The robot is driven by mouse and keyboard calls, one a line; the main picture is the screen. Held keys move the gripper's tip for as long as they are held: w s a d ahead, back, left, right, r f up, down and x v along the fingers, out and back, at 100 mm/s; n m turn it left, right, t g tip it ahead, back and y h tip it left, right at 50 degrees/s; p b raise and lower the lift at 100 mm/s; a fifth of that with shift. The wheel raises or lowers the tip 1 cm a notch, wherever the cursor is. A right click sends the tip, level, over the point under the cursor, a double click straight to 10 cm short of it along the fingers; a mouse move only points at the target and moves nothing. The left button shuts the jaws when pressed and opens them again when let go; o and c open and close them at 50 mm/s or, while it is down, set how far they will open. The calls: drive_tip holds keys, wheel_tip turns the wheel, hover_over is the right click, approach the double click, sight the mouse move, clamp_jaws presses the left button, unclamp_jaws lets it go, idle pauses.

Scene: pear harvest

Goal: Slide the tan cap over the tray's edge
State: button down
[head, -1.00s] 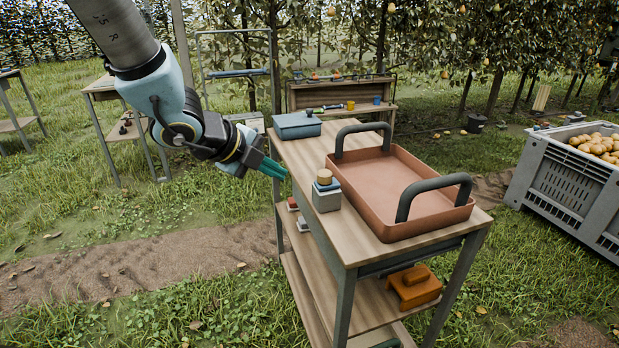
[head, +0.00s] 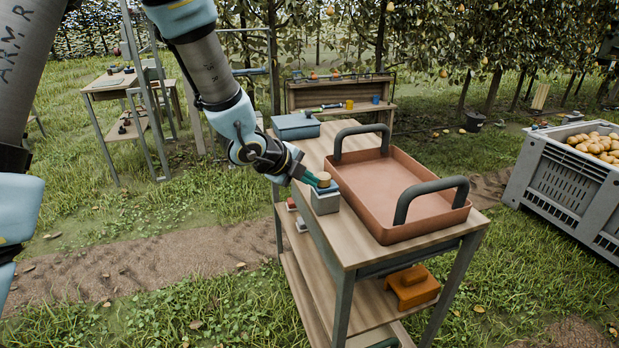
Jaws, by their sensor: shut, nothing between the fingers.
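The tan cap (head: 324,179) is a small round piece on top of a stack of blue and grey blocks (head: 325,201) at the left edge of the cart top. The copper tray (head: 385,238), with two dark upright handles, lies just right of the stack. Its near rim is higher than the cart top around it. My gripper (head: 313,181) is shut, its teal fingers pointing right and down with the tips at the left side of the cap. I cannot tell whether the tips touch the cap. Nothing shows between the fingers.
A blue-grey lidded box (head: 296,127) sits at the cart's far left corner. The wooden cart (head: 352,254) has lower shelves with an orange block (head: 412,287). A grey crate of pears (head: 570,175) stands at right. Grass lies left of the cart.

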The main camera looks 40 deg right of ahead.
sight(327, 179)
drive_tip(key=d, duration=0.1)
drive_tip(key=s+d+b, duration=0.1)
drive_tip(key=d, duration=0.1)
drive_tip(key=shift+s+d+f, duration=0.15)
drive_tip(key=shift+s+d+r, duration=0.1)
drive_tip(key=shift+d+r, duration=0.1)
